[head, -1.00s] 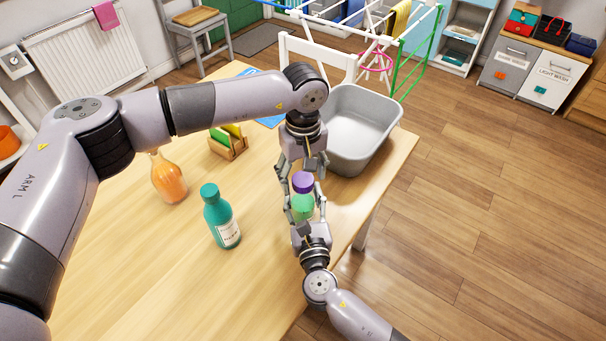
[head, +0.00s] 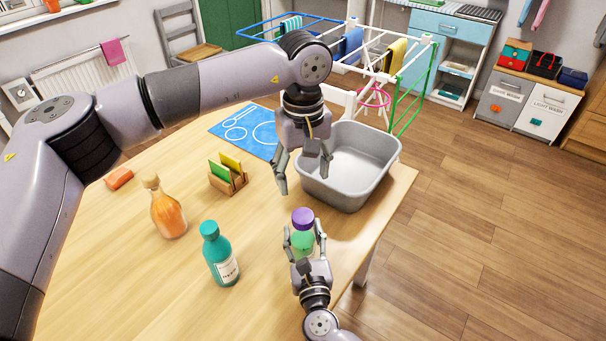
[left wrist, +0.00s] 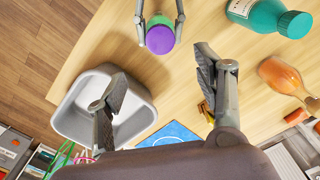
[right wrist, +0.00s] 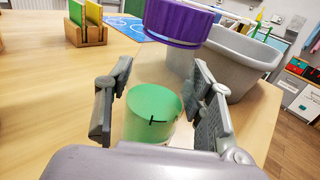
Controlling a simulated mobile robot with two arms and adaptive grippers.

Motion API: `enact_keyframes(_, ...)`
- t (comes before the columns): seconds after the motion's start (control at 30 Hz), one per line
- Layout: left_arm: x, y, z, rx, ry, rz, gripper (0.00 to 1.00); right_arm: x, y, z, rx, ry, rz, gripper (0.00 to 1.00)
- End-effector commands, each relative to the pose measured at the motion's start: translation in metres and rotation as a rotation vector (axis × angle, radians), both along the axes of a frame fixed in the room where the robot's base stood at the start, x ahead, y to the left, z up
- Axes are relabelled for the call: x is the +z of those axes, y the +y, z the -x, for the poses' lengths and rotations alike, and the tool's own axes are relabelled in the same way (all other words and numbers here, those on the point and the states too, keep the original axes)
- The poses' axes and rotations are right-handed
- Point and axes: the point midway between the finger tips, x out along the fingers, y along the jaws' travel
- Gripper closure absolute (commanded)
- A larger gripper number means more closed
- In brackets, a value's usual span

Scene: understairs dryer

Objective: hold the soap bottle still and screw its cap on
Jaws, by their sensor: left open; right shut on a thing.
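The soap bottle (head: 303,243) holds green liquid and stands upright near the table's right edge. Its purple cap (head: 303,217) sits on top; it also shows in the left wrist view (left wrist: 160,40) and the right wrist view (right wrist: 181,22). I cannot tell how tightly it is seated. My right gripper (head: 304,236) is shut on the bottle's body, one finger on each side. My left gripper (head: 304,182) is open and empty, above and behind the cap, clear of it. The bottle's lower part is hidden by my right gripper.
A grey basin (head: 349,170) stands close behind the bottle. A teal bottle (head: 220,256), an orange bottle (head: 166,210) and a wooden sponge holder (head: 228,181) stand to the left. A blue mat (head: 240,131) lies at the back. The front left of the table is clear.

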Motion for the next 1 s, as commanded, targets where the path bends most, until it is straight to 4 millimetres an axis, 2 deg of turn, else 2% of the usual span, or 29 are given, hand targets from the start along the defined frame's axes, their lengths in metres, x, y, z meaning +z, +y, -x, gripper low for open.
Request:
enact_keyframes(0.17, 0.007, 0.0, 0.0, 0.0, -0.002, 0.0, 0.38, 0.0, 0.0, 0.0, 0.0, 0.001, -0.001, 1.0)
enact_keyframes(0.7, 0.083, -0.001, 0.0, -0.001, -0.001, 0.001, 0.38, 0.0, 0.0, 0.0, 0.0, 0.001, -0.001, 1.0)
enact_keyframes(1.0, 0.09, 0.0, 0.0, 0.0, 0.0, 0.0, 0.38, 0.0, 0.0, 0.0, 0.0, 0.001, 0.0, 1.0)
